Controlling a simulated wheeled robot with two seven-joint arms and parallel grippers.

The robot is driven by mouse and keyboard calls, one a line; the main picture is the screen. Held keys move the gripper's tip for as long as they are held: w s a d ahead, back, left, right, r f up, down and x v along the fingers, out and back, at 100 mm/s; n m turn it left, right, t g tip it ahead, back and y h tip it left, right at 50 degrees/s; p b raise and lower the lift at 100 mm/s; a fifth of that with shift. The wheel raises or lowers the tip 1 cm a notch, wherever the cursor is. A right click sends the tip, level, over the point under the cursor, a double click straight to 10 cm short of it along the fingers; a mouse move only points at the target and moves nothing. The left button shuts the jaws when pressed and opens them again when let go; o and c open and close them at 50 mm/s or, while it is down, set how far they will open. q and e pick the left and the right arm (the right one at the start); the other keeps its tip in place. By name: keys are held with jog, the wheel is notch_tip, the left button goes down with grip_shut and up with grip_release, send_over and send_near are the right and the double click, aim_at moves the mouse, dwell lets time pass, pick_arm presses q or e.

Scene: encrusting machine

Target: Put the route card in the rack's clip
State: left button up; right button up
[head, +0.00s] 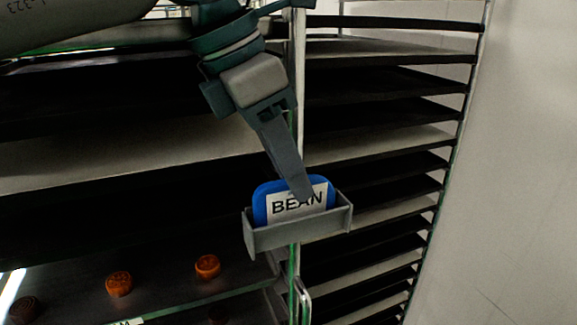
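The route card (262,206) is blue with a white label reading "BEAN". It stands nearly upright in the grey clip (298,233), a shallow open-topped holder on the rack's upright post (299,135). The clip's front wall hides the card's lower edge. My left gripper (304,193) reaches down from above. One finger lies over the front of the card and covers part of the lettering; the other finger is hidden. The fingers look closed on the card's upper edge. My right gripper is not in view.
The rack's dark trays (385,80) fill the middle and right, with narrow gaps. Orange moulded pieces (119,284) sit on a lower tray at the left, with a darker piece (24,309) beside them. A pale wall (520,150) stands at the right.

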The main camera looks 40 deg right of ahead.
pick_arm(q)
jog(key=shift+r, duration=0.15)
jog(key=shift+a+r, duration=0.1)
jog(key=shift+r, duration=0.1)
jog(key=b+v, duration=0.3)
jog(key=v, duration=0.8)
jog(key=shift+r, duration=0.2)
jog(key=shift+w+a, duration=0.1)
jog(key=shift+a, duration=0.15)
